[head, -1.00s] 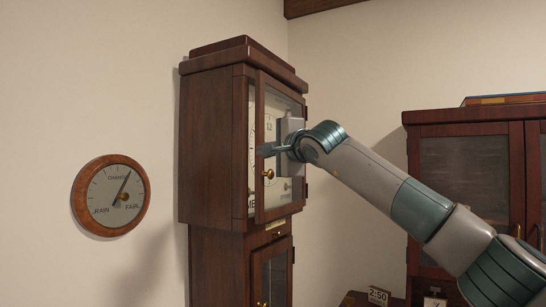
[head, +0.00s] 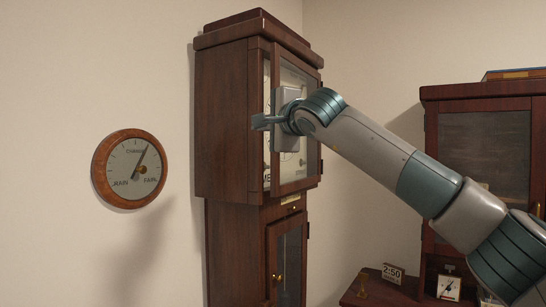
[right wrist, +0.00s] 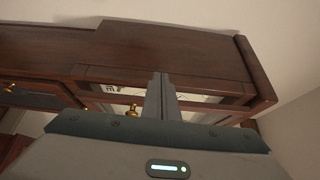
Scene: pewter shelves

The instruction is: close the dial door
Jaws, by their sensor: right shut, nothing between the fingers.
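The dial door (head: 275,170) is the glazed, dark wood-framed door on the upper part of a tall clock in the head view. It stands ajar: a strip of the pale dial shows past its left edge. My right gripper (head: 259,122) is shut and empty, fingers pointing left across the door's front near its free edge. I cannot tell whether it touches the door. In the right wrist view the shut fingers (right wrist: 160,92) lie before the clock case, with a brass knob (right wrist: 134,110) close by on the left. My left gripper is not in view.
The clock's lower door (head: 272,255) is below. A round rain-fair dial (head: 128,169) hangs on the left wall. A glass-fronted cabinet (head: 485,100) stands at right, with a small table bearing a 2:50 sign (head: 393,273). The space left of the clock is clear.

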